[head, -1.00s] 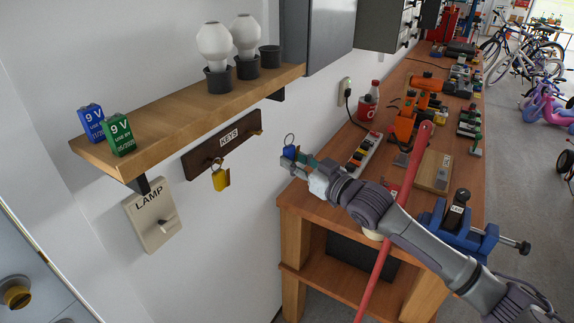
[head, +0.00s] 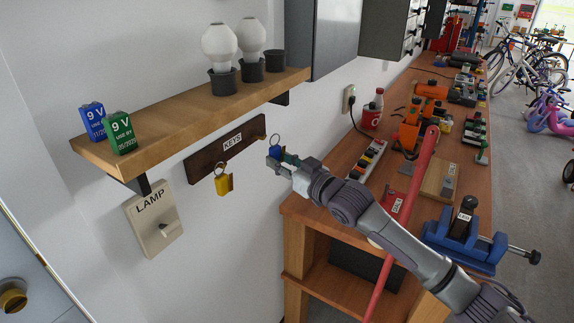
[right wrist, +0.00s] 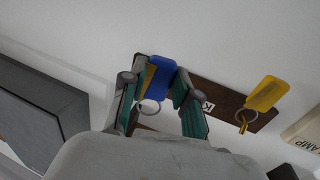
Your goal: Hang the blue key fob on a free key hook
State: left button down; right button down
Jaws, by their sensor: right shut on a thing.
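My right gripper (head: 279,160) is shut on the blue key fob (head: 275,153), whose metal ring stands up above the fingers in the head view. The wooden key rack (head: 203,163), labelled KEYS, is on the wall under the shelf. The gripper is just right of the rack's right end. A yellow key fob (head: 224,184) hangs by its ring from the rack. In the right wrist view the blue fob (right wrist: 161,78) sits between the fingertips (right wrist: 156,88), overlapping one end of the rack (right wrist: 222,98); whether they touch is unclear. The hook there is mostly hidden.
The wooden shelf (head: 180,108) above the rack holds two bulbs in pots, an empty pot, and blue and green 9 V boxes. A LAMP switch plate (head: 153,219) is at lower left. The workbench (head: 297,206) and a red pole (head: 405,205) are at right.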

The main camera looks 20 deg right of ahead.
jog(key=w+a, duration=0.1)
jog(key=w, duration=0.1)
jog(key=w+a+f+b, duration=0.1)
jog(key=a, duration=0.1)
jog(key=shift+w+f, duration=0.15)
jog(key=shift+w, duration=0.2)
dwell(0.7)
jog(key=c, duration=0.8)
grip_release()
